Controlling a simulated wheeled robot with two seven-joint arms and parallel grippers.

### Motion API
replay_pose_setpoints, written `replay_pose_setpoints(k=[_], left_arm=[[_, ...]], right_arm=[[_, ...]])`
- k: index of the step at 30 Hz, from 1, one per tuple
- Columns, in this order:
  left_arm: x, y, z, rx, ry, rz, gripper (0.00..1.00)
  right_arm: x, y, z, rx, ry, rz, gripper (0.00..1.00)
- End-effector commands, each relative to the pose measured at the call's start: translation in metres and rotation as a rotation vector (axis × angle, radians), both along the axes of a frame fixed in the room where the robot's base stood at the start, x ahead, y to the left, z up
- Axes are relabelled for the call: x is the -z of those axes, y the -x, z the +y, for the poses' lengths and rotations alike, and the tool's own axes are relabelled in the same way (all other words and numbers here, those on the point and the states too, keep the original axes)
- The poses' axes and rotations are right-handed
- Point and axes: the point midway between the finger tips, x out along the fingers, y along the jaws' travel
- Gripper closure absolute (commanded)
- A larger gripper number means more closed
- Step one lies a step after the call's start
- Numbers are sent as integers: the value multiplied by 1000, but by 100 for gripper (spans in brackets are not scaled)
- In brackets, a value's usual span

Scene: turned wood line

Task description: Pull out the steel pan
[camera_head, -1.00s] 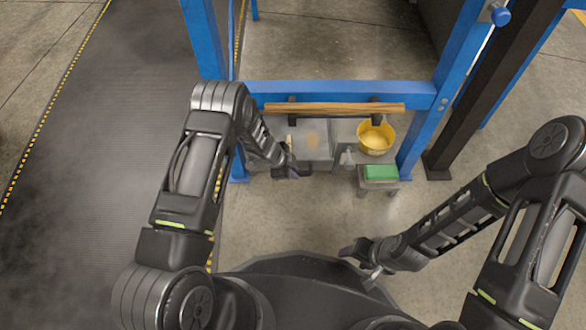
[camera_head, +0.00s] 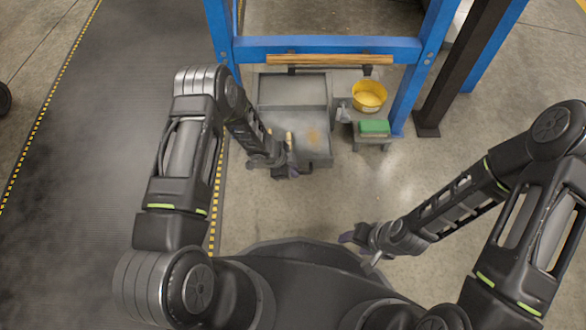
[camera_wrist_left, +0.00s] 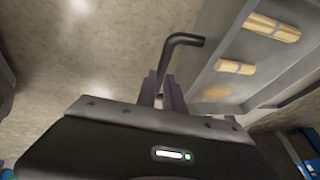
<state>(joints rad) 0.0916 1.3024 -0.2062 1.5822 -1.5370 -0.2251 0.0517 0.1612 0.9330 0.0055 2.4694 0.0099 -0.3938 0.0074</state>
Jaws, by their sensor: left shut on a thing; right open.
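The steel pan (camera_head: 318,152) is a shallow grey tray on the floor, drawn toward me from under the blue frame. It holds wood pieces (camera_head: 289,139) and a patch of orange dust, and its inside also shows in the left wrist view (camera_wrist_left: 262,68). My left gripper (camera_head: 290,170) is at the pan's near edge. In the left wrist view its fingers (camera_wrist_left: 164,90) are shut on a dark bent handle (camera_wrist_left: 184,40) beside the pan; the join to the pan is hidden. My right gripper (camera_head: 360,246) is open and empty, low and apart from the pan.
A blue frame (camera_head: 325,44) with a wooden bar (camera_head: 330,60) stands behind the pan. To the pan's right, a yellow bowl (camera_head: 369,96) and a green block (camera_head: 374,127) sit on grey stands. A dark mat (camera_head: 120,120) lies left.

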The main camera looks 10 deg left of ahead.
Motion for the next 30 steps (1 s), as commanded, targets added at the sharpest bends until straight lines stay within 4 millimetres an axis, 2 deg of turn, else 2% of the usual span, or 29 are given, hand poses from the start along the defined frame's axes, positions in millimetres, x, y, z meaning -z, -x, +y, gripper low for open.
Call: replay_pose_setpoints(k=[12, 13, 20, 30], left_arm=[[0, -1, 0, 0, 0, -1, 100], [0, -1, 0, 0, 0, -1, 86], [0, -1, 0, 0, 0, -1, 67], [-4, 0, 1, -1, 0, -1, 66]], right_arm=[[0, 0, 0, 0, 0, 0, 47], [0, 0, 0, 0, 0, 0, 47], [0, 0, 0, 0, 0, 0, 47], [-3, 0, 0, 0, 0, 0, 47]])
